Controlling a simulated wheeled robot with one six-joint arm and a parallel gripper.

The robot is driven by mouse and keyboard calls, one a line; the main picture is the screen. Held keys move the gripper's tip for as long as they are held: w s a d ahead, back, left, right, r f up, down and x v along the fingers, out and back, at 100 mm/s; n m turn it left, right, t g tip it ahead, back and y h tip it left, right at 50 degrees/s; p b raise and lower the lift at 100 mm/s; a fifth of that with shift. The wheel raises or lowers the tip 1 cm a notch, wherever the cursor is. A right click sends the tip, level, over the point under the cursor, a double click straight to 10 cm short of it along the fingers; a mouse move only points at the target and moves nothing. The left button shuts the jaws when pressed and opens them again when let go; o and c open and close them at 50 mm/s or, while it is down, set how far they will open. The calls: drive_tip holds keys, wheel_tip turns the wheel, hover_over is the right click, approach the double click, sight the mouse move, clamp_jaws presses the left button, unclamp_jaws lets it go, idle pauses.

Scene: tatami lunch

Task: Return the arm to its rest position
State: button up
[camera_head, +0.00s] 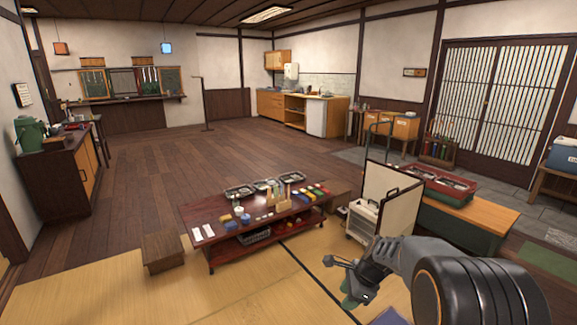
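My arm reaches in from the lower right corner of the head view, its large dark joint nearest the camera. My gripper (350,282) is at the arm's far end, in front of the low red-brown table and to the left of the white folding panel. It seems to hang above the tatami floor (255,290). The gripper is small and dark here, and its fingers are too unclear to tell if they are open or shut. A green shape (349,299) shows just below it; I cannot tell whether it touches the gripper.
The low table (228,258) carries trays, cups and small colored items. A wooden stool (163,252) stands at its left. The white panel (388,200), a small white cart (361,220) and a counter with a red crate (447,190) stand right.

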drive_tip(key=s+r+n+t+h+p, duration=0.1)
drive_tip(key=s+r+n+h+p, duration=0.1)
drive_tip(key=s+r+n+p, duration=0.5)
drive_tip(key=s+r+n+t+h+p, duration=0.1)
drive_tip(key=s+r+n+h+p, duration=0.1)
drive_tip(key=s+r+n+p, duration=0.5)
drive_tip(key=s+r+n, duration=0.5)
drive_tip(key=r, duration=0.6)
drive_tip(key=shift+r, duration=0.2)
